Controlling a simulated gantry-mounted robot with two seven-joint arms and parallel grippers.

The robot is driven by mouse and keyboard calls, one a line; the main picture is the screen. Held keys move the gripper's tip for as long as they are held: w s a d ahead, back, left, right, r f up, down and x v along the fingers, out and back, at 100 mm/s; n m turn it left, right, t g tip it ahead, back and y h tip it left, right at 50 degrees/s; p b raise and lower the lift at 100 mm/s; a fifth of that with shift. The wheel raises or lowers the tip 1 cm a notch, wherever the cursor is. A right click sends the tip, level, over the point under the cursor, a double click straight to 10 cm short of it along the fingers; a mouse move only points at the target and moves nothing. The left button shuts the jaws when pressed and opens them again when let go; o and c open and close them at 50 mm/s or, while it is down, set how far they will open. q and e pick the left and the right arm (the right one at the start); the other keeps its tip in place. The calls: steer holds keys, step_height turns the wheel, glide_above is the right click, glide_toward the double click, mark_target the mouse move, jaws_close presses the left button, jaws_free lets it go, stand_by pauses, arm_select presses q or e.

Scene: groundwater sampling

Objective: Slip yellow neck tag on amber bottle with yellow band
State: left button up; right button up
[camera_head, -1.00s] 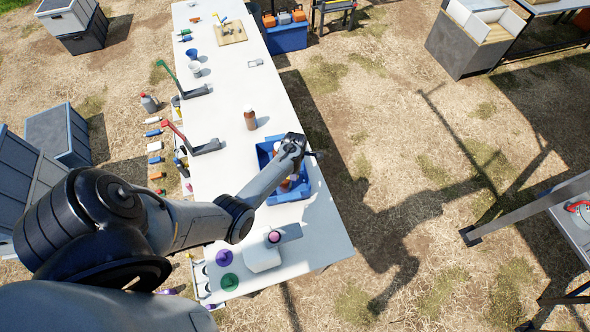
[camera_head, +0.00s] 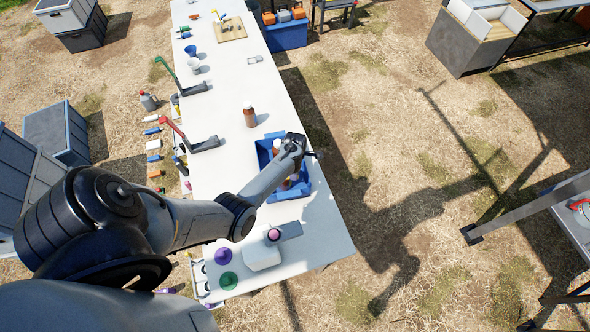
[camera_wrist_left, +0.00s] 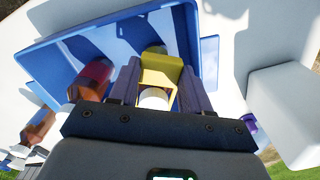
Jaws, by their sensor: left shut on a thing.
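My left gripper (camera_wrist_left: 160,88) is shut on the yellow neck tag (camera_wrist_left: 160,70), which shows between its fingers in the left wrist view. A white cap (camera_wrist_left: 153,98) shows at the tag's near edge; I cannot tell whether the tag is around that bottle's neck or only above it. In the head view, my left gripper is over the blue crate (camera_head: 302,190), and amber bottles (camera_head: 284,184) show partly in it. Another amber bottle (camera_wrist_left: 92,78) lies left of the fingers in the wrist view. The yellow band cannot be made out clearly. My right gripper is out of view.
One amber bottle (camera_head: 249,117) stands on the white table (camera_head: 225,178) outside the crate. Red and green handled stands (camera_head: 204,145) line the left edge.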

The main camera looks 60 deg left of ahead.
arm_select(q)
steer(key=o, duration=0.9)
step_height(320, 180, up, 11)
steer(key=shift+f+p, duration=0.1)
steer(key=shift+p, duration=0.45)
